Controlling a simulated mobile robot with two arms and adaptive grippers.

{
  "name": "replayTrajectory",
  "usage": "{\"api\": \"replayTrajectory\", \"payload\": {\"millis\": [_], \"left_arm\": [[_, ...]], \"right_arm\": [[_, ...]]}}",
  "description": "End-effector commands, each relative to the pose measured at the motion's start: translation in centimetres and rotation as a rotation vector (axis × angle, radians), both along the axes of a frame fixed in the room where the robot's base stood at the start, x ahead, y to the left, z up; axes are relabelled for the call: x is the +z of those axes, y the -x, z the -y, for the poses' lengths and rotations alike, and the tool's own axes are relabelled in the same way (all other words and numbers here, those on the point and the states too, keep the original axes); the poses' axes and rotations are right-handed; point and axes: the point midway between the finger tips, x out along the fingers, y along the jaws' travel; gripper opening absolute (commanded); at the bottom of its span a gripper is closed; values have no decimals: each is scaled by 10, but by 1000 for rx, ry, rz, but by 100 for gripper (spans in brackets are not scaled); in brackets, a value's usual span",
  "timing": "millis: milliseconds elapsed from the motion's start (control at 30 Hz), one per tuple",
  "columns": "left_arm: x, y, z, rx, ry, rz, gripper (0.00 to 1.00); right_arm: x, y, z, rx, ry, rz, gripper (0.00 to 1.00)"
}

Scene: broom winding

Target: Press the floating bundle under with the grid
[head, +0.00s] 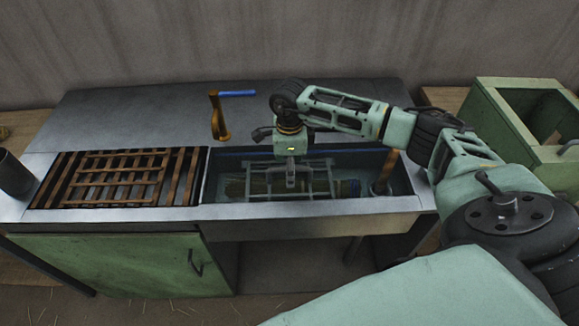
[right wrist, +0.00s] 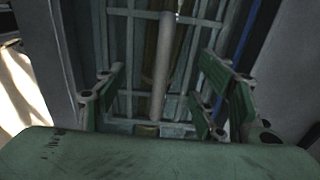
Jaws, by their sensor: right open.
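The metal grid (head: 318,165) lies in the water-filled sink basin (head: 215,180), over the bundle. The bundle (head: 262,188) is a long, dark olive shape lying left to right, partly hidden by the grid's bars. My right gripper (head: 291,178) points down over the middle of the grid. In the right wrist view its fingers are open (right wrist: 160,100), on either side of the grid's pale upright handle (right wrist: 172,60). The fingers look apart from the handle. The grid's bars (right wrist: 130,55) and a brown part of the bundle (right wrist: 150,55) show below. My left gripper is out of view.
A brass tap (head: 218,118) with a blue lever stands behind the basin. A brown rod (head: 385,170) leans at the basin's right end. Wooden slats (head: 120,178) cover the counter's left part. A green open box (head: 520,125) stands at the right. The back counter is clear.

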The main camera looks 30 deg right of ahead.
Motion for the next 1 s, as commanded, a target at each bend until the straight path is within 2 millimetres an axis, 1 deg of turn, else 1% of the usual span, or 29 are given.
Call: {"api": "replayTrajectory", "payload": {"millis": [33, 200, 467, 567, 667, 767, 1000], "left_arm": [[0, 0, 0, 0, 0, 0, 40], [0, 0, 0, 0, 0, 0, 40], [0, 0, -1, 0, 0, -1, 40], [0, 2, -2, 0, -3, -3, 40], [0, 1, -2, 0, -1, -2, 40], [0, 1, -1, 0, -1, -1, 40], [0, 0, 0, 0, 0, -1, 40]], "right_arm": [[0, 0, 0, 0, 0, 0, 70], [0, 0, 0, 0, 0, 0, 84], [-2, 1, 0, 0, 1, -3, 84], [1, 1, 0, 0, 0, -1, 84], [12, -1, 0, 0, 1, 1, 84], [29, -1, 0, 0, 1, 3, 84], [82, -1, 0, 0, 0, 4, 84]]}}
